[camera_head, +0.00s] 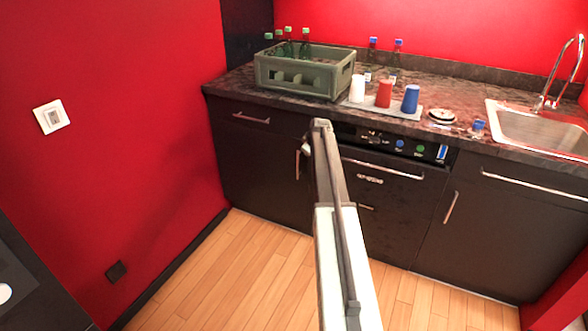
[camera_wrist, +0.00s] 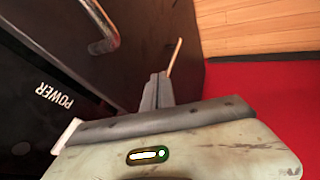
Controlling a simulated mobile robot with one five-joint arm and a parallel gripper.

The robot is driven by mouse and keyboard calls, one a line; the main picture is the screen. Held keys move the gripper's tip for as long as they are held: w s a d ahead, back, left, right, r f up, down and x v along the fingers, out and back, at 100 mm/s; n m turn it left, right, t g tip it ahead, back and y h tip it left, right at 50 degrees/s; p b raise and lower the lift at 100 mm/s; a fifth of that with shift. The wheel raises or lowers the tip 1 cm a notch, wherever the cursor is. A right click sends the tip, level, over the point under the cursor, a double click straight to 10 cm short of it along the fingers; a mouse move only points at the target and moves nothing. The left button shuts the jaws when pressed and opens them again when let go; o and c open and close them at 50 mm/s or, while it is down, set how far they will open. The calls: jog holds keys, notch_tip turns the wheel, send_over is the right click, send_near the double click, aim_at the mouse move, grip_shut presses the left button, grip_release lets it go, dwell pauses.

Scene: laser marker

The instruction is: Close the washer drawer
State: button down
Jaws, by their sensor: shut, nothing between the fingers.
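The washer (camera_head: 417,152) is built in under the counter, with a black control strip of knobs and coloured buttons. Below the strip is a dark front (camera_head: 405,187) with a small light label or handle, partly behind my arm. I cannot tell which part is the drawer or how far it stands out. My gripper's fingers (camera_wrist: 157,88) are together and empty in the wrist view, beside dark fronts.
A cabinet drawer (camera_head: 250,118) is left of the washer; a cabinet (camera_head: 490,225) with handles is to its right. The counter holds a green bottle crate (camera_head: 300,75), cups on a tray (camera_head: 425,113) and a sink (camera_head: 535,125). The wooden floor (camera_head: 260,265) is clear. A red wall (camera_head: 150,150) bounds the left.

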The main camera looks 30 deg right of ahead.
jog(key=a+p+v, duration=0.1)
jog(key=p+v, duration=0.7)
jog(key=v, duration=0.3)
jog(key=shift+s+a+f, duration=0.25)
jog(key=shift+a+f, duration=0.05)
